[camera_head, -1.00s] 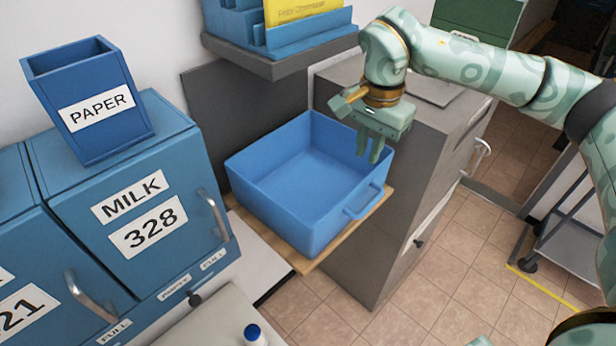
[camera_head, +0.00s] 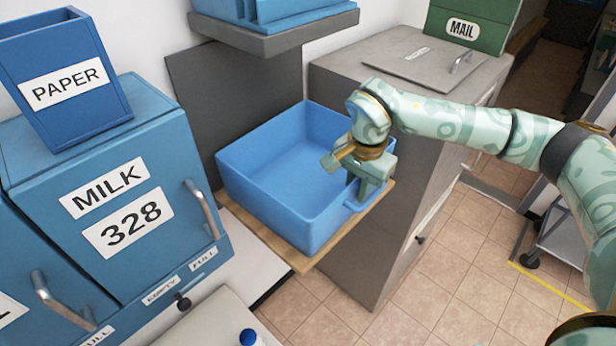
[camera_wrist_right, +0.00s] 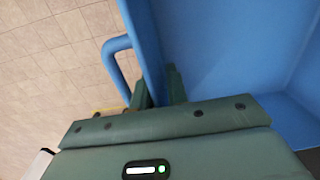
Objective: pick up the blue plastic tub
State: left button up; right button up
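The blue plastic tub (camera_head: 262,178) is an open square box that sits level on a wooden board (camera_head: 290,258) below the grey shelf. A loop handle (camera_wrist_right: 116,62) sticks out from its right wall. My right gripper (camera_head: 362,192) is down at that right wall, beside the handle. In the wrist view the right gripper (camera_wrist_right: 160,88) has one finger outside the wall and one inside, with the wall between them. The fingers are close to the wall, but I cannot tell whether they press on it. The tub looks empty. My left gripper is not in view.
Blue cabinets with a MILK 328 door (camera_head: 125,205) and a PAPER bin (camera_head: 68,85) stand left. A grey shelf (camera_head: 275,35) overhangs behind the tub. A grey cabinet (camera_head: 400,70) stands close on the right. Tiled floor (camera_head: 470,270) is open at the lower right.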

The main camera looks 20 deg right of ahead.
jog(key=shift+r, duration=0.1)
grip_shut()
dwell(1.2)
